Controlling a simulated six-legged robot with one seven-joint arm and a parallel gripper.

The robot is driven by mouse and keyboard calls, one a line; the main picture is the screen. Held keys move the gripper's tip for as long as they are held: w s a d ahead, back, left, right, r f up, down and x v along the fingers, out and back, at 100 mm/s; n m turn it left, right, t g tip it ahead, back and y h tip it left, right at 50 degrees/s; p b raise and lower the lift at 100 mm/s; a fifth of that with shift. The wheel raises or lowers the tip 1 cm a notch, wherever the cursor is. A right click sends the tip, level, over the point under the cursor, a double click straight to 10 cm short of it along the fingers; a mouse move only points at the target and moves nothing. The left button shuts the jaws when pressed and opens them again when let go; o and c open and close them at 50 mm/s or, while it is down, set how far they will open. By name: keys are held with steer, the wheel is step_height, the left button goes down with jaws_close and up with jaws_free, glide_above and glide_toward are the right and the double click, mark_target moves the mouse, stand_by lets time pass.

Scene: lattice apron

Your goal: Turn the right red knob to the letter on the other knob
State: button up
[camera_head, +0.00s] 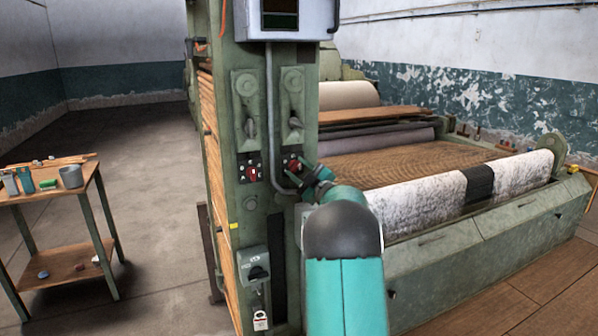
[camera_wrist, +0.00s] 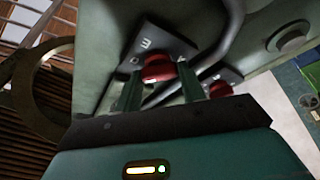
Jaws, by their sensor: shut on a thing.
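The right red knob (camera_head: 293,165) sits on a small dark plate on the green machine post, and my gripper (camera_head: 298,171) is at it. In the wrist view, my gripper (camera_wrist: 160,82) has its two green fingers on either side of this red knob (camera_wrist: 157,67), shut on it. Pale letters show on its dark plate (camera_wrist: 168,42); one looks like an E, the others are unclear. The other red knob (camera_head: 251,174) is on its own plate to the left. It also shows in the wrist view (camera_wrist: 220,89), partly hidden by my gripper. Its letter is too small to read.
A grey conduit (camera_head: 271,120) runs down between the knobs. A wooden cart (camera_head: 60,273) stands left, and machine rollers lie right. The floor between cart and post is clear.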

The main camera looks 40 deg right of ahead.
steer(key=n+y, duration=0.1)
steer(key=n, duration=0.1)
steer(key=n+g, duration=0.1)
steer(key=n, duration=0.2)
steer(key=shift+y, duration=0.4)
steer(key=shift+r+n+g, duration=0.15)
steer(key=shift+n+g, duration=0.85)
steer(key=shift+n, duration=1.1)
steer(key=o, duration=1)
steer(key=s, duration=0.4)
steer(key=s+d, duration=0.1)
steer(key=s, duration=0.8)
steer(key=shift+s+d, duration=0.3)
steer(key=shift+s, duration=0.1)
